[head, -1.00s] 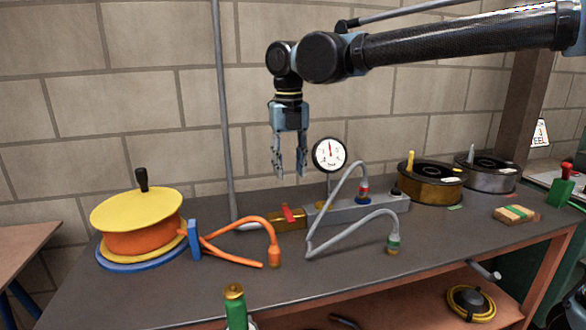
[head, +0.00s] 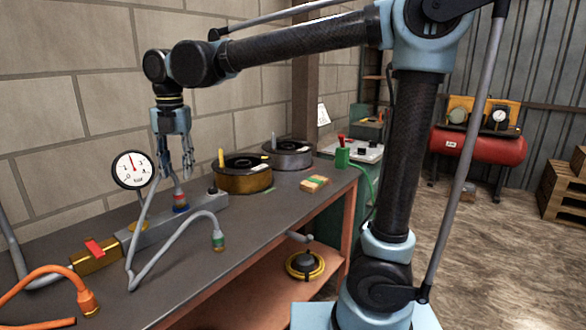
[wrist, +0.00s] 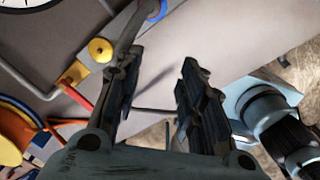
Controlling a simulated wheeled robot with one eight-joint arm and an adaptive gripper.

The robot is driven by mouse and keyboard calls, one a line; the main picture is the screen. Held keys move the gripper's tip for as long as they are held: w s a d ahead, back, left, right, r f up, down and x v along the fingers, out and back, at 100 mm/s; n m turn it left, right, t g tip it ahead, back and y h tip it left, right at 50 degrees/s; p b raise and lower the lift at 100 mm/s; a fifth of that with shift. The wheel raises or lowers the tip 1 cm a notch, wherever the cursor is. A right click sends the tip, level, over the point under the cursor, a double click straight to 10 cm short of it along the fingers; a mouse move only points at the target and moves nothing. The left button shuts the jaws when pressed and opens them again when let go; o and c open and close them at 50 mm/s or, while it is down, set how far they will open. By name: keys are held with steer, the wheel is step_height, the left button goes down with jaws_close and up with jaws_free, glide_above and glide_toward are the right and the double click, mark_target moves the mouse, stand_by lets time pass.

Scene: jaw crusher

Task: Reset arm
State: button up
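My gripper (head: 177,172) hangs from my raised arm with its fingers pointing down. It is above the bench, just right of the round white pressure gauge (head: 131,170) in the head view. Its two fingers stand apart with nothing between them, and the wrist view shows the same open gap (wrist: 162,75). Below it is a grey manifold block (head: 160,228) with grey hoses. A brass valve with a red handle (head: 95,250) sits at the manifold's left end.
Two cable reels, one brassy (head: 242,178) and one grey (head: 289,155), stand at the back of the bench (head: 245,235). An orange hose (head: 40,275) lies at left. A red tank (head: 478,146) and wooden pallets (head: 565,190) are at right. Open floor (head: 500,260) lies beyond my arm.

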steer(key=w+d+f+m, duration=0.3)
steer(key=d+m, duration=0.3)
steer(key=d, duration=0.4)
steer(key=w+d+f+m+t, duration=0.1)
steer(key=w+d+f+m, duration=0.15)
steer(key=d+m, duration=0.55)
steer(key=w+d+f+m, duration=0.2)
steer(key=w+d+m, duration=0.2)
steer(key=d, duration=0.8)
steer(key=s+d+f+m, duration=0.4)
steer(key=d+f+m, duration=0.3)
steer(key=d+m, duration=0.1)
steer(key=s+d+f+m+t, duration=0.1)
steer(key=s+d+f+m, duration=0.4)
steer(key=d+f+m, duration=0.3)
steer(key=d+m, duration=0.1)
steer(key=d, duration=0.2)
steer(key=shift+s+m+h, duration=0.2)
steer(key=shift+m+h, duration=0.1)
steer(key=shift+s+d+f+m, duration=0.15)
steer(key=shift+s+f+m, duration=0.15)
steer(key=shift+m, duration=0.1)
steer(key=shift+c, duration=0.4)
